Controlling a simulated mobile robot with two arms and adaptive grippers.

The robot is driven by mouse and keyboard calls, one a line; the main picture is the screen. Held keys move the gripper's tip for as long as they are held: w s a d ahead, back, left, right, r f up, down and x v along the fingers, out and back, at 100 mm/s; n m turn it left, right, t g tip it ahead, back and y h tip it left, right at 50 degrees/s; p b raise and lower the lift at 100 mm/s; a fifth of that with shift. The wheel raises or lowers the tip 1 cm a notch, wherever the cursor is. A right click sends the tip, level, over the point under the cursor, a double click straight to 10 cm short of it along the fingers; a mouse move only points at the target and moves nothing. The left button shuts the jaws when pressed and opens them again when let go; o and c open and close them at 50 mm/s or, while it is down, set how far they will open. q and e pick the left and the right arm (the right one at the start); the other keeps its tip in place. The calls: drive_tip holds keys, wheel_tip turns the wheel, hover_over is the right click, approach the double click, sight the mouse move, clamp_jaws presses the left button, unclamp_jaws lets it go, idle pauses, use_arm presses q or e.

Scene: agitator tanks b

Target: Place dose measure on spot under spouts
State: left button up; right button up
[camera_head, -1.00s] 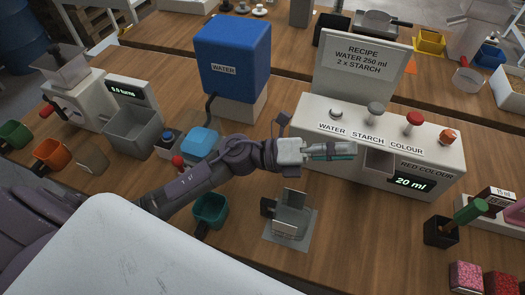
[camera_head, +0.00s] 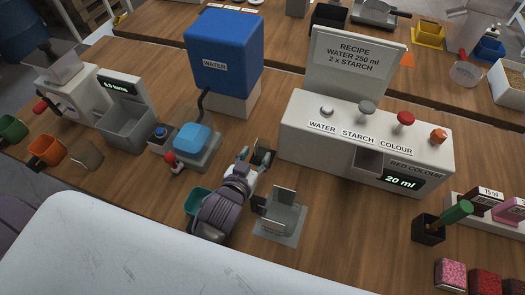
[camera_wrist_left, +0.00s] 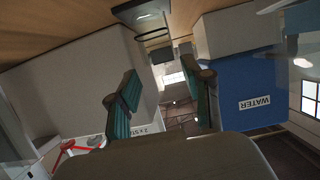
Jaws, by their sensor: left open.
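A teal cup (camera_head: 194,202) stands on the wooden table, partly hidden behind my left arm; I cannot tell whether it is the dose measure. The white dispenser (camera_head: 310,133) labelled WATER, STARCH, COLOUR has a recess (camera_head: 368,162) low in its front; I cannot make out the spouts or anything standing inside. My left gripper (camera_head: 262,158) is beyond the teal cup, left of the dispenser and apart from it. In the left wrist view its teal-padded fingers (camera_wrist_left: 163,96) are spread with nothing between them. My right gripper is not in view.
A grey metal stand (camera_head: 281,222) is close to the right of my left arm. A blue water tank (camera_head: 224,50) and a blue-topped scale-like device (camera_head: 193,138) lie beyond. A black holder (camera_head: 428,229) stands at right.

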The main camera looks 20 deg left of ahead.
sight(265, 141)
use_arm(q)
drive_tip(key=shift+w+f, duration=0.15)
drive_tip(key=shift+w, duration=0.5)
drive_tip(key=shift+w+p, duration=0.3)
drive_tip(key=shift+w, duration=0.05)
drive_tip(key=p+x, duration=0.1)
drive_tip(key=x, duration=0.2)
drive_tip(key=shift+w+d+f, duration=0.15)
drive_tip(key=shift+w, duration=0.2)
drive_tip(key=shift+w+f, duration=0.25)
drive_tip(key=shift+w, duration=0.1)
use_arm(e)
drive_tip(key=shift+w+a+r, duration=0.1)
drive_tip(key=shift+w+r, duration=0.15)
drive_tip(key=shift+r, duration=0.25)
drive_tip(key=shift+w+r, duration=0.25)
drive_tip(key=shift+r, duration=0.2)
use_arm(q)
drive_tip(key=shift+s, duration=0.1)
drive_tip(key=shift+c, duration=0.2)
drive_tip(key=shift+c, duration=1.2)
drive_tip(key=shift+r, duration=0.1)
drive_tip(key=c, duration=0.6)
